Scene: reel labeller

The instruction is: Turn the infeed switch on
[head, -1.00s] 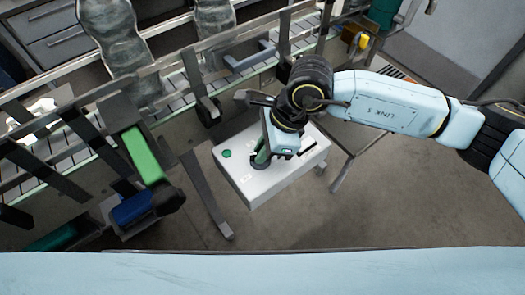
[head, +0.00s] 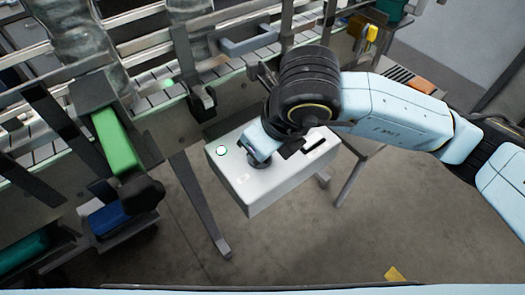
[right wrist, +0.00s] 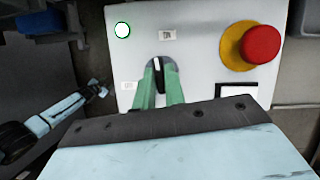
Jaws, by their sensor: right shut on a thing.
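The infeed switch (right wrist: 157,63) is a black rotary knob with a white mark, on the top of a white control box (head: 262,192). The white mark points nearly straight up in the right wrist view. My right gripper (right wrist: 160,76) has its green fingers shut on the knob, one on each side. In the head view my right gripper (head: 260,160) comes down onto the box and hides most of the knob. A round lamp (right wrist: 122,30) on the box glows white with a green rim. My left gripper (right wrist: 98,88) seems to show small in the right wrist view, its jaws unclear.
A red mushroom button (right wrist: 261,44) on a yellow base sits right of the switch, with a dark-framed white window (right wrist: 238,91) below it. In the head view a conveyor (head: 150,98) runs behind the box. Bare floor (head: 300,240) lies in front.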

